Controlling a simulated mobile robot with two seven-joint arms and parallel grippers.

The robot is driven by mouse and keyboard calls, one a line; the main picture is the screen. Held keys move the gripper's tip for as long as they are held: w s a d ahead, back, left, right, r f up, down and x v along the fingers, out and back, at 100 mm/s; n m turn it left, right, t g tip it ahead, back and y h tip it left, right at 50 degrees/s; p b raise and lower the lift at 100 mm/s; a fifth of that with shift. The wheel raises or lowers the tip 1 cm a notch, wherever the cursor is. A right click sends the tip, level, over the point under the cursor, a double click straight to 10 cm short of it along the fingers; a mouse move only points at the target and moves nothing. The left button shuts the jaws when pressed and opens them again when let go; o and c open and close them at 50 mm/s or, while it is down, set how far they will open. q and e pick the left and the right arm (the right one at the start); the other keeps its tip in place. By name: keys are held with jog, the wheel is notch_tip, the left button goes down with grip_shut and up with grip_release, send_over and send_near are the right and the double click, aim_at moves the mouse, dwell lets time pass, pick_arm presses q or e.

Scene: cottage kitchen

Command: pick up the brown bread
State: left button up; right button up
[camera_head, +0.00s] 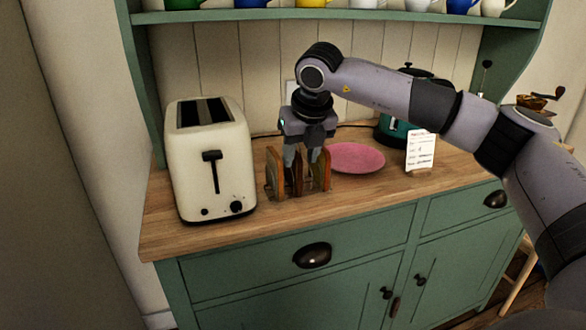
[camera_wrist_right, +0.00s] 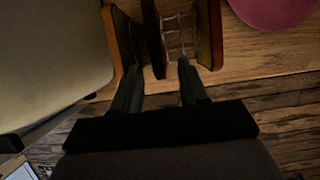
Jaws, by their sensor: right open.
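Several bread slices stand upright in a wire toast rack (camera_wrist_right: 178,38) on the wooden counter. The darkest slice, which looks like the brown bread (camera_head: 296,172), is in the middle; it also shows in the wrist view (camera_wrist_right: 152,38). Lighter slices with tan crusts stand to its left (camera_head: 273,173) and right (camera_head: 321,171). My right gripper (camera_head: 301,158) points down over the rack, open. In the wrist view its fingertips (camera_wrist_right: 159,68) lie on either side of the dark slice; I cannot tell whether they touch it. My left gripper is not in view.
A cream toaster (camera_head: 211,165) stands close left of the rack. A pink plate (camera_head: 356,158) lies just right. A white card (camera_head: 420,151), a teal kettle (camera_head: 392,131) and a grinder (camera_head: 536,106) are farther right. A shelf (camera_head: 300,15) with mugs runs above.

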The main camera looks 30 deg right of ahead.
jog(key=c, duration=0.8)
jog(key=shift+o, duration=0.2)
jog(key=shift+r, duration=0.15)
